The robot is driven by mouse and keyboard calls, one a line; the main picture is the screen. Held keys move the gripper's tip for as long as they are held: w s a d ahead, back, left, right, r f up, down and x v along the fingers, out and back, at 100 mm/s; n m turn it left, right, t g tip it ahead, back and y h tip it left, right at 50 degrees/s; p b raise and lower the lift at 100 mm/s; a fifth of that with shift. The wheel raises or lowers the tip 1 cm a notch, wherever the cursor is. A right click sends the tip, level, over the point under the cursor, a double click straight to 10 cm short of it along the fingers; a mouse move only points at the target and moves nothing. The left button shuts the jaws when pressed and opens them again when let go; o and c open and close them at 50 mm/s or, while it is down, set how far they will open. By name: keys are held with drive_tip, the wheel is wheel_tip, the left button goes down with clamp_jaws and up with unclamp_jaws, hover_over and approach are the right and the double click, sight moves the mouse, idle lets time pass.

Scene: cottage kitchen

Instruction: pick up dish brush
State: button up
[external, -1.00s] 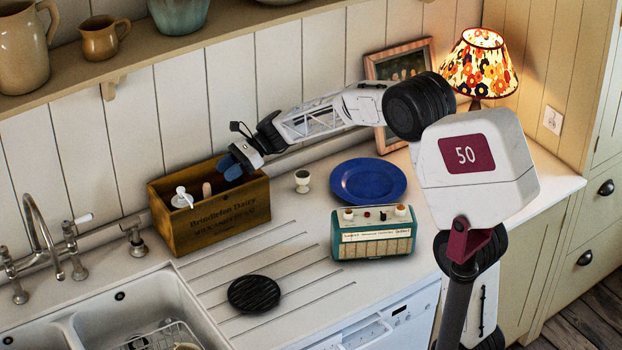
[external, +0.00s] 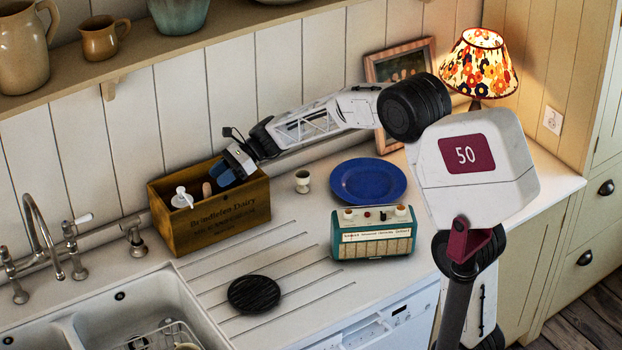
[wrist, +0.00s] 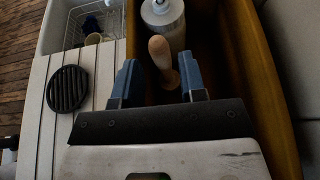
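The dish brush shows as a light wooden handle (wrist: 160,50) standing in the wooden crate (external: 225,217); its top also shows in the external view (external: 207,189). Its lower end flares out, and I cannot make out bristles. My gripper (wrist: 158,80) is open, with one blue finger on each side of the handle in the wrist view. In the external view the gripper (external: 222,172) reaches down into the crate's open top. I cannot tell whether a finger touches the handle.
A white pump bottle (external: 182,198) stands in the crate close beside the brush. The crate walls surround both. A small cup (external: 302,181), blue plate (external: 368,181) and green radio (external: 373,232) stand to the right. A black round trivet (external: 254,294) lies in front, near the sink (external: 110,300).

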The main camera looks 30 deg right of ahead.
sight(206, 183)
drive_tip(key=shift+x, duration=2.6)
drive_tip(key=shift+s, duration=0.1)
drive_tip(key=shift+r, duration=0.1)
clamp_jaws()
